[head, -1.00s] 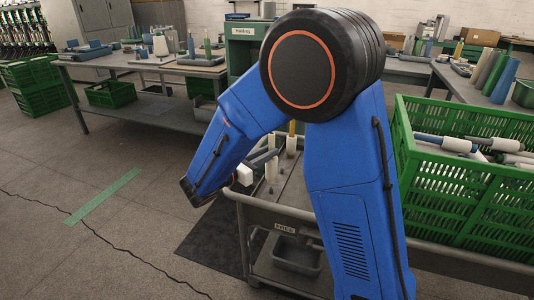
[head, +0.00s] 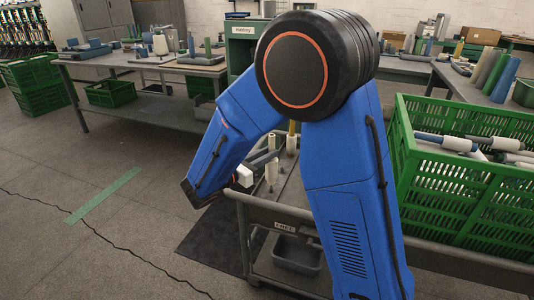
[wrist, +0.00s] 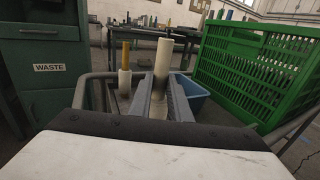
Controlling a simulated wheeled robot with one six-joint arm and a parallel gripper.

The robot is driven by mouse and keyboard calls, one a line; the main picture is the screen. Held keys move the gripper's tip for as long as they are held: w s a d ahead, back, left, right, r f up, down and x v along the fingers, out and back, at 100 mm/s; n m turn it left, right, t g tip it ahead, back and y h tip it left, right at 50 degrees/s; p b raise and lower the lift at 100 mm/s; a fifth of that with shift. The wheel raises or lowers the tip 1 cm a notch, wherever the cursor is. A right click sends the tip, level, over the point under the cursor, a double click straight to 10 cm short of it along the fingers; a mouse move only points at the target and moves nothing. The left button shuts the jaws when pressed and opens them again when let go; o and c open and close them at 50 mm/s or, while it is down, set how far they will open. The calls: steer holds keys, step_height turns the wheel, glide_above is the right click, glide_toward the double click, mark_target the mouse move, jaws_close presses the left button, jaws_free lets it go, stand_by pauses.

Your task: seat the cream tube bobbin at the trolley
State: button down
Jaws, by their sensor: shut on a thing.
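The cream tube bobbin (wrist: 163,57) stands about upright between the fingers of my gripper (wrist: 160,92) in the wrist view. The gripper is shut on it, and the tube rises above the fingers. A pale, wider part shows below, between the fingers; I cannot tell whether the tube rests on a peg. In the head view the gripper (head: 264,158) is over the trolley (head: 290,200), with the bobbin (head: 272,143) at its fingers. A yellow tube (wrist: 126,56) stands on a pale holder to the bobbin's left in the wrist view. My arm hides part of the trolley.
A green crate (head: 460,195) full of bobbins stands at the right and also shows in the wrist view (wrist: 255,65). A blue bin (wrist: 195,95) is behind the gripper. A green waste cabinet (wrist: 45,85) is at the left. The floor left of the trolley is clear.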

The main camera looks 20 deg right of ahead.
mark_target(267, 171)
steer(key=shift+f, duration=2.2)
stand_by(0.5)
steer(key=c, duration=1.6)
jaws_free()
steer(key=shift+o, duration=0.2)
steer(key=shift+a, duration=0.1)
steer(key=v, duration=1.7)
steer(key=shift+a, duration=0.1)
